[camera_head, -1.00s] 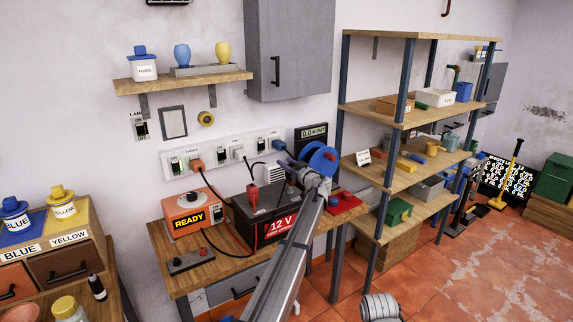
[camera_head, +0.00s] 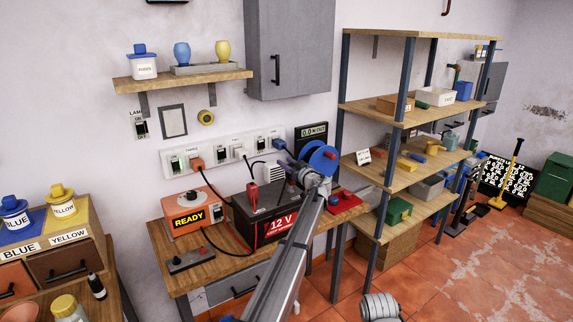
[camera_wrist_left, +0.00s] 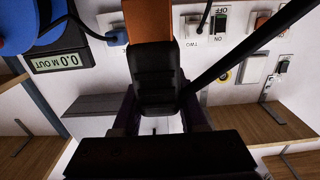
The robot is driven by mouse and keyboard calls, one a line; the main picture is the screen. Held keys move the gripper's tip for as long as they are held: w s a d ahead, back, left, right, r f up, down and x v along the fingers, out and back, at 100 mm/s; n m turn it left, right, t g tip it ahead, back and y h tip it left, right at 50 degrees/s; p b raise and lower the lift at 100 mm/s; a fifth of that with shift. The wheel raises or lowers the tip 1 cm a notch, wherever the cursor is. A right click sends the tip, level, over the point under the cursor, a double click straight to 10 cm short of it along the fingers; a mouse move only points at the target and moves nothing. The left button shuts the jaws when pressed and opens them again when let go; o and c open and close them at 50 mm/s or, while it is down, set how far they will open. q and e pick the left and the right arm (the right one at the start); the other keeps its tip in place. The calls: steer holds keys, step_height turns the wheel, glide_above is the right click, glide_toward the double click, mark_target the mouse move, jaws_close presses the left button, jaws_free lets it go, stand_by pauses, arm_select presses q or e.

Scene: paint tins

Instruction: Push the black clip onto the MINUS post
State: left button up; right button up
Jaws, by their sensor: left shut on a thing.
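The black clip (camera_wrist_left: 157,82) is gripped between the fingers of my left gripper (camera_wrist_left: 158,112) in the left wrist view, with an orange-brown part at its far end and a black cable running off to the upper right. In the head view my left gripper (camera_head: 298,172) is at the right end of the black 12 V battery (camera_head: 262,214), near its top. The MINUS post is hidden behind the gripper and arm, so I cannot tell whether the clip touches it. A red clip (camera_head: 252,190) stands at the battery's left side.
The orange charger (camera_head: 191,218) reading READY is left of the battery on the wooden bench (camera_head: 193,273). A switch panel (camera_head: 223,153) is on the wall behind. A blue reel (camera_head: 322,156) and a red item (camera_head: 344,203) are close right of the gripper.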

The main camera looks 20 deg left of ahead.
arm_select(q)
steer(key=shift+f+b, duration=1.65)
stand_by(2.1)
steer(key=o, duration=1.2)
steer(key=shift+s+d, duration=0.1)
steer(key=v, duration=0.7)
steer(key=shift+s+d, duration=0.2)
steer(key=shift+d, duration=0.05)
